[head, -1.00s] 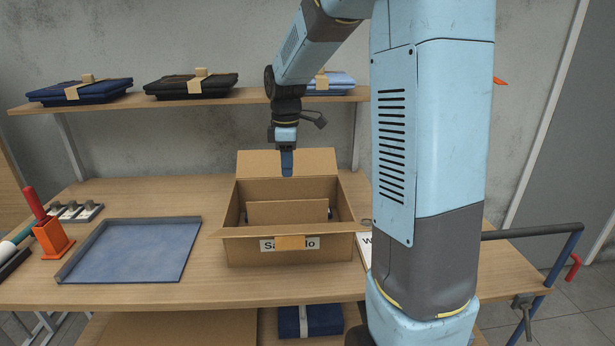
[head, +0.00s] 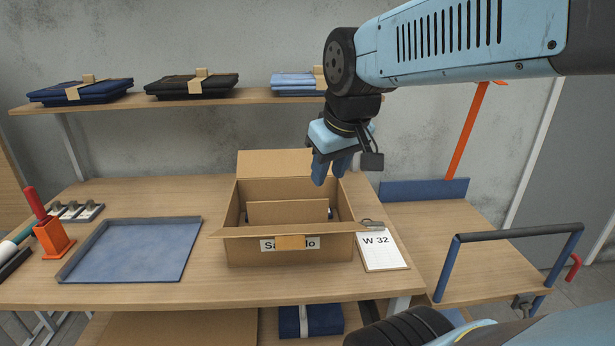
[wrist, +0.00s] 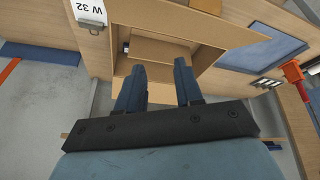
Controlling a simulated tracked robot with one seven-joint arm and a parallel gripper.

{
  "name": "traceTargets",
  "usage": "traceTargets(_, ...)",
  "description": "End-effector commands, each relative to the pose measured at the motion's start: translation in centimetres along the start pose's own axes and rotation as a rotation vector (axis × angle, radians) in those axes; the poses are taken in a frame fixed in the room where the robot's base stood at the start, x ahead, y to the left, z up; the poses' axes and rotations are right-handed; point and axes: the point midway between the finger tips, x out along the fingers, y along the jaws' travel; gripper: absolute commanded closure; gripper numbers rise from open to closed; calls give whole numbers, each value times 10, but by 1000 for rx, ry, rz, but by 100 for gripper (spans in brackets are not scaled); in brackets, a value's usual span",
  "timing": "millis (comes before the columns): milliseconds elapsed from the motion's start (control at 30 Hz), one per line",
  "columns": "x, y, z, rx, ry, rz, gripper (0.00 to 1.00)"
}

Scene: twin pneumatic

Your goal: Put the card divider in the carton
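The open cardboard carton (head: 250,250) stands on the workbench with its flaps spread, and its front label is partly covered by a tan tab. The brown card divider (head: 287,212) stands upright inside the carton, across its middle; its lower part is hidden by the front wall. In the wrist view the divider (wrist: 160,50) lies inside the carton (wrist: 205,48). My gripper (head: 330,176) is above the carton's back right corner, apart from the divider. Its two blue fingers are spread with nothing between them, as the wrist view of the gripper (wrist: 160,72) shows.
A clipboard marked W 32 (head: 382,250) lies right of the carton. A blue tray (head: 135,250) and an orange holder (head: 53,238) are on the left. Folded garments (head: 80,91) lie on the shelf (head: 140,103) behind. A cart (head: 450,235) stands at the right.

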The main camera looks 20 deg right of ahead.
Motion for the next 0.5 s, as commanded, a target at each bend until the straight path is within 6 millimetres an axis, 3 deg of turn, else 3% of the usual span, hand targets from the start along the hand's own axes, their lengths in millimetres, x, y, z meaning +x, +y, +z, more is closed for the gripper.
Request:
traceTargets(133,-7,-2,21,103,43,-4,64)
traceTargets(233,-9,-12,27,141,57,-6,64)
traceTargets(500,-9,-13,30,160,61,-8,64)
